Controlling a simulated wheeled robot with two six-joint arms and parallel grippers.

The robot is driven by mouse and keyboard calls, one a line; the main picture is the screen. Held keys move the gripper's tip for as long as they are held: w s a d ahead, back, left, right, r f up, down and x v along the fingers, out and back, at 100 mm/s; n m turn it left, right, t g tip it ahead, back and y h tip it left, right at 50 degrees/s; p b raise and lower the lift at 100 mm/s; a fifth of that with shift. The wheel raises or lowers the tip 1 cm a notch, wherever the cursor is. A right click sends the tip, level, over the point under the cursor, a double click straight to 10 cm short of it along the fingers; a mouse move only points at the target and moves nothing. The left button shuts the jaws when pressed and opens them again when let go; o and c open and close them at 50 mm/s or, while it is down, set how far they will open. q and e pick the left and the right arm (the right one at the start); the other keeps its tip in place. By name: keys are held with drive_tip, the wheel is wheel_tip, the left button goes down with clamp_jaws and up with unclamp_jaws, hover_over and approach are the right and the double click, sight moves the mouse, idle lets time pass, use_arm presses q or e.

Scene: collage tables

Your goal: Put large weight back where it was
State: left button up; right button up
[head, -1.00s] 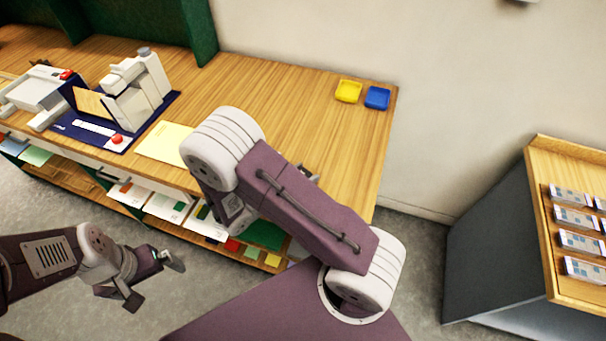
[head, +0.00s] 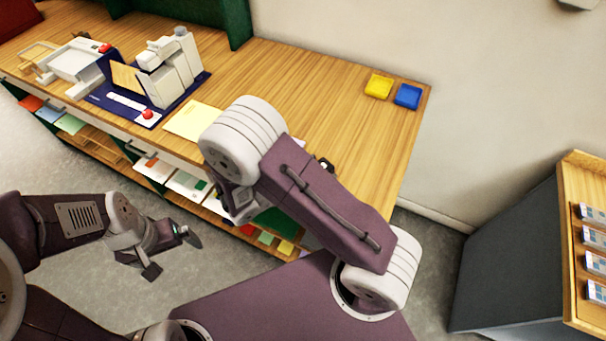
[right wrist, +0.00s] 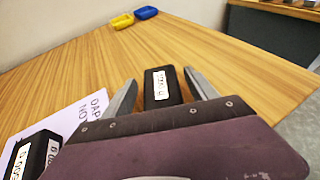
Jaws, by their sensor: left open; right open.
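A black block-shaped weight (right wrist: 162,90) with a white label stands on the wooden table (right wrist: 220,70) in the right wrist view. My right gripper (right wrist: 160,77) is open, with one finger on each side of this weight and gaps showing between. A second black weight (right wrist: 32,157), labelled with what looks like 500, is at the lower left on a white sheet (right wrist: 75,123) with printed letters. In the head view my right arm hides most of that area. My left gripper (head: 173,255) is open and empty over the floor, in front of the table.
A yellow tray (head: 379,86) and a blue tray (head: 408,96) sit at the table's far right corner. A pale yellow sheet (head: 190,119) and a white device on a dark blue mat (head: 202,81) are farther left. Shelves with coloured papers are below. Another table (head: 575,200) stands at right.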

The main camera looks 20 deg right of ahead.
drive_tip(key=v, duration=0.9)
drive_tip(key=shift+r, duration=0.1)
drive_tip(key=shift+d, duration=0.1)
